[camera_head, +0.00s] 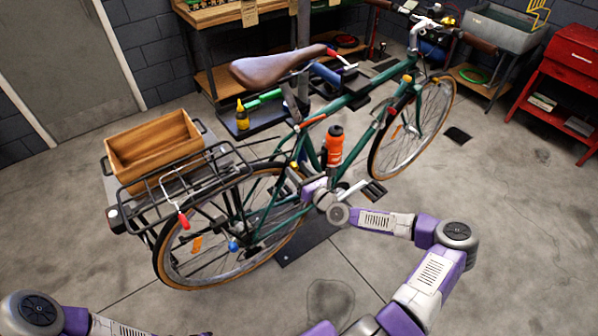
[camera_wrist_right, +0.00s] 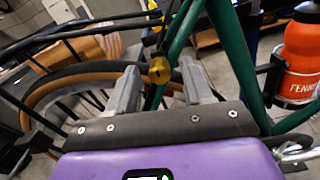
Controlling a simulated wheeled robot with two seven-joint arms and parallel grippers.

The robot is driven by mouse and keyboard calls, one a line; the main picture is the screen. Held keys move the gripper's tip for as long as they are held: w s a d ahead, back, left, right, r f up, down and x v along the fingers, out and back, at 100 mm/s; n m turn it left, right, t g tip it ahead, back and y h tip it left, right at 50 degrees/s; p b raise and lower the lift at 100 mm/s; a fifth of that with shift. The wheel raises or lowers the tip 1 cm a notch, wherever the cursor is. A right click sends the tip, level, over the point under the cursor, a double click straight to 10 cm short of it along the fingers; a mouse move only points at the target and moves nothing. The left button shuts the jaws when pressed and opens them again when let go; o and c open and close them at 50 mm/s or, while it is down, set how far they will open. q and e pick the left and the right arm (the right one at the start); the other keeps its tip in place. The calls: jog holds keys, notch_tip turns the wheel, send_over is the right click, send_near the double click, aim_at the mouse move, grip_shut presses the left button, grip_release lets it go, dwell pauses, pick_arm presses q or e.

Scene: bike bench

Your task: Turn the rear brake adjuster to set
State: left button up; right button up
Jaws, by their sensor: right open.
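A small gold knob (camera_wrist_right: 159,70), which looks like the rear brake adjuster, sits by the green frame tube in the right wrist view. It lies between the two fingers of my right gripper (camera_wrist_right: 161,84), with gaps on both sides.
The orange bottle (camera_head: 334,146) stands on the frame close to my right gripper; it also shows in the wrist view (camera_wrist_right: 301,58). A red cabinet (camera_head: 568,75) stands right. Floor in front is clear.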

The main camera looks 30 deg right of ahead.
grip_shut()
jog(key=shift+n, duration=0.3)
